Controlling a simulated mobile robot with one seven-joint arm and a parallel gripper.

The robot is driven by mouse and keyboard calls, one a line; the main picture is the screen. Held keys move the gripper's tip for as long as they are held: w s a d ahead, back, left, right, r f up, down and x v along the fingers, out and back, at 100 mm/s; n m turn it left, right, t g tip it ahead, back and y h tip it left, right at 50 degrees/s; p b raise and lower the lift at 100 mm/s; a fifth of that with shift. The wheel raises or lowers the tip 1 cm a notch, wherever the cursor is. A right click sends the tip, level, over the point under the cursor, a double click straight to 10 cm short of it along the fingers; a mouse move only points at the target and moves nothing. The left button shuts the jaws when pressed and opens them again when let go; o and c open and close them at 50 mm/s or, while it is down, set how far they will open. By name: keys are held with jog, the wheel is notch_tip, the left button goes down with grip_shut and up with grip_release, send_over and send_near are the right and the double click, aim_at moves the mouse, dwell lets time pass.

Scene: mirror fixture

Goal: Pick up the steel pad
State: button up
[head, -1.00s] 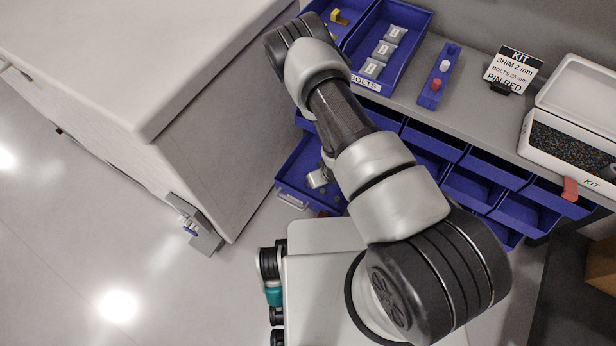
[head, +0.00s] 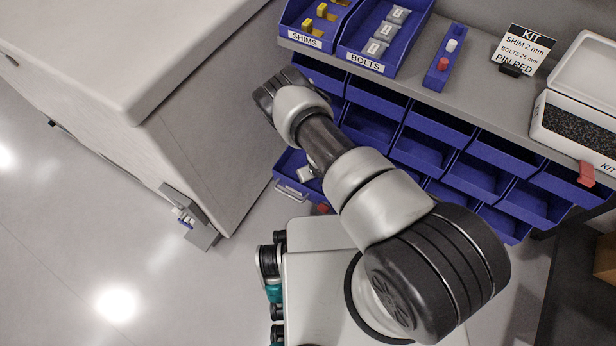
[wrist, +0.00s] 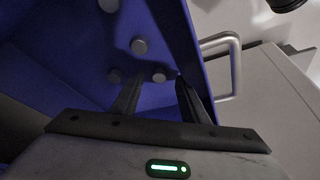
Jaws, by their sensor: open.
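How far the tips are above the floor I cannot tell. In the head view the drawer (head: 286,165) is partly hidden by my arm, and the pads are not visible.
The drawer's pale handle (wrist: 234,65) is just right of the gripper. Blue bins (head: 425,150) fill the rack beside my arm. Above are shims and bolts trays (head: 365,62), a pin holder (head: 443,60) and a kit box (head: 575,130). A large pale cabinet (head: 130,110) stands left.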

jog(key=shift+w+f, duration=0.25)
jog(key=shift+f, duration=0.4)
grip_shut()
jog(key=shift+r, duration=0.1)
